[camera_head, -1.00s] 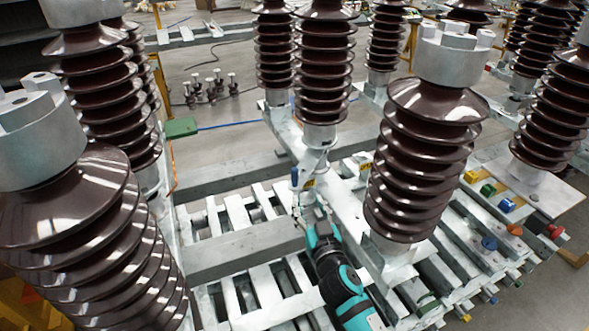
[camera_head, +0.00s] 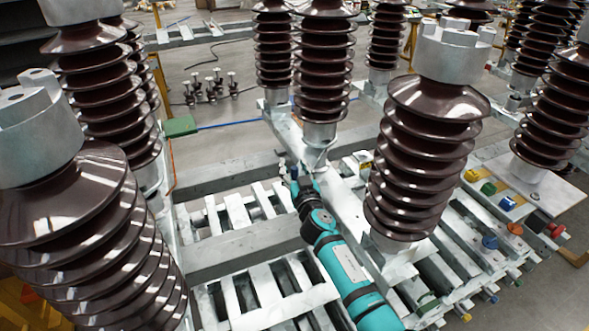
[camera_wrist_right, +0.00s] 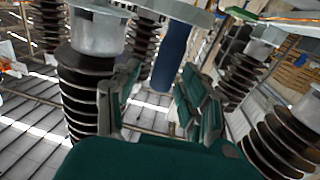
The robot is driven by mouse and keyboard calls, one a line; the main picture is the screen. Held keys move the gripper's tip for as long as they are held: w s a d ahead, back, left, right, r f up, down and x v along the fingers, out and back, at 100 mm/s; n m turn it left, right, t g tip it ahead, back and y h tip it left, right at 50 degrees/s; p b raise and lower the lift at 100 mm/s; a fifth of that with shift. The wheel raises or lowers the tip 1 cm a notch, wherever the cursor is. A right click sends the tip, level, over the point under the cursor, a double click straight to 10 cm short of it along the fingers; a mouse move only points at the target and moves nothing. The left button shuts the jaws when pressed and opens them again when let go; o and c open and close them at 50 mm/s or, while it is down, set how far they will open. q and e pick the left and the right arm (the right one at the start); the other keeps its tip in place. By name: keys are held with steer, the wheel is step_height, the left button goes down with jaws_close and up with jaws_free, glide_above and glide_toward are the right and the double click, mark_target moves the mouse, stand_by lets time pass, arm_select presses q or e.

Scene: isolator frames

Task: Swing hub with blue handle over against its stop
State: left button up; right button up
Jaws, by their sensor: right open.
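The blue handle (camera_wrist_right: 172,58) hangs down from a pale grey part (camera_wrist_right: 190,12) at the top of the right wrist view; whether that part is the hub I cannot tell. My right gripper (camera_wrist_right: 158,85) is open, its green-padded fingers on either side of the handle's line. The handle appears ahead of the fingers, and I see no clear contact. In the head view my right gripper (camera_head: 289,172) is at the metal beam below the middle insulator, and it mostly hides the handle there. The stop cannot be made out. My left gripper is not in view.
Tall brown ribbed insulators stand close around, one to the right (camera_head: 425,150) of my right arm and a large one (camera_head: 85,230) at the left front. Slatted metal frames (camera_head: 235,210) lie below. Coloured blocks (camera_head: 488,189) sit on the right frame.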

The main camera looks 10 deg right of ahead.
jaws_close()
